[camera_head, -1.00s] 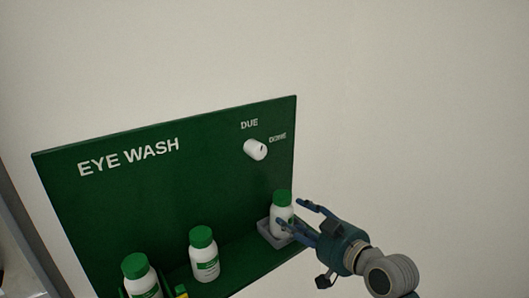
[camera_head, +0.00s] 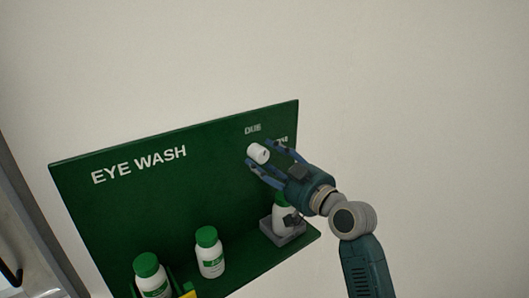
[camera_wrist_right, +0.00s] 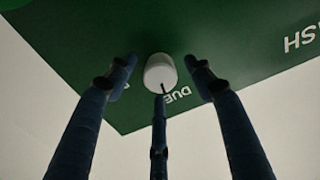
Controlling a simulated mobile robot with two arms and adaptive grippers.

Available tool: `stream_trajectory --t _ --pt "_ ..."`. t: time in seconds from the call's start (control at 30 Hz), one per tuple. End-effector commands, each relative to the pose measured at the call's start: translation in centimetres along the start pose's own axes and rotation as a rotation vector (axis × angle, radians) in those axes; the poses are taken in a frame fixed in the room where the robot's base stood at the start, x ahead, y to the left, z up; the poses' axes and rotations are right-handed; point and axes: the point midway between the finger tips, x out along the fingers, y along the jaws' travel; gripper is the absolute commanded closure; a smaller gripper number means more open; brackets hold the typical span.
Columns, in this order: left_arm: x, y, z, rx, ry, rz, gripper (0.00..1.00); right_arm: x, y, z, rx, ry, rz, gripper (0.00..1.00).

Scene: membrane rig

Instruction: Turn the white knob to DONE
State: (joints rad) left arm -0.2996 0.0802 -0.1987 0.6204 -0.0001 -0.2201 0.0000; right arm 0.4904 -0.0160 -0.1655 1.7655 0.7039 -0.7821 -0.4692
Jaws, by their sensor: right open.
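The white knob (camera_head: 258,153) sits on the green EYE WASH board (camera_head: 130,205), near its upper right, below the label DUE (camera_head: 252,129). A second label, right of the knob, is mostly hidden behind my right gripper. My right gripper (camera_head: 265,158) is open, with its fingers reaching around the knob. In the right wrist view the knob (camera_wrist_right: 160,73) lies between the spread fingers, with a dark mark on it toward the DUE lettering (camera_wrist_right: 177,95). I cannot tell whether any finger touches it. My left gripper is not in view.
A white bottle with a green cap (camera_head: 284,213) stands in a grey holder (camera_head: 284,235) below my right gripper. Two more such bottles stand on the shelf, a middle one (camera_head: 209,252) and a left one (camera_head: 151,277). The wall (camera_head: 420,100) around is bare.

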Motion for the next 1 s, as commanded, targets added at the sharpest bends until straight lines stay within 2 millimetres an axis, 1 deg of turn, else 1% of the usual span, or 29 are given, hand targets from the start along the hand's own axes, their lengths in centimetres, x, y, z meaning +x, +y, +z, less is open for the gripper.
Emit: stream_trajectory --t 0.03,0.13,0.4,0.43,0.47,0.5,0.57,0.6,0.63,1.0 --pt "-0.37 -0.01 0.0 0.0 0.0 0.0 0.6 0.49 -0.05 -0.16 0.001 0.0 -0.001 0.47" --pt "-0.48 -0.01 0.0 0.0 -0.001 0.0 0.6 0.97 -0.04 -0.02 0.0 -0.001 -0.001 0.47" --pt "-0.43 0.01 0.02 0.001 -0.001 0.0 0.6 1.09 -0.05 0.07 -0.001 0.0 0.0 0.47" --pt "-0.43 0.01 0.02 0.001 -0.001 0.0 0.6 1.09 -0.05 0.07 -0.001 0.0 0.0 0.51" --pt "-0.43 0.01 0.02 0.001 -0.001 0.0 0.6 1.08 -0.04 0.07 -0.001 0.0 0.0 0.57" --pt "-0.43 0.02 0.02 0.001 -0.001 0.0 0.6 1.08 -0.04 0.07 -0.001 0.0 0.0 0.65" --pt "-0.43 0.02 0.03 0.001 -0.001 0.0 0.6 1.07 -0.04 0.08 -0.001 -0.001 0.0 0.77" --pt "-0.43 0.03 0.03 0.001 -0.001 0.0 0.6 1.07 -0.04 0.1 -0.001 -0.001 0.0 0.85" --pt "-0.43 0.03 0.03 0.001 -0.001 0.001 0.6 1.07 -0.05 0.12 -0.001 -0.001 0.0 0.91" --pt "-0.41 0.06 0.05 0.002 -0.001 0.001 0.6 1.07 -0.07 0.35 0.003 -0.006 -0.001 0.92"
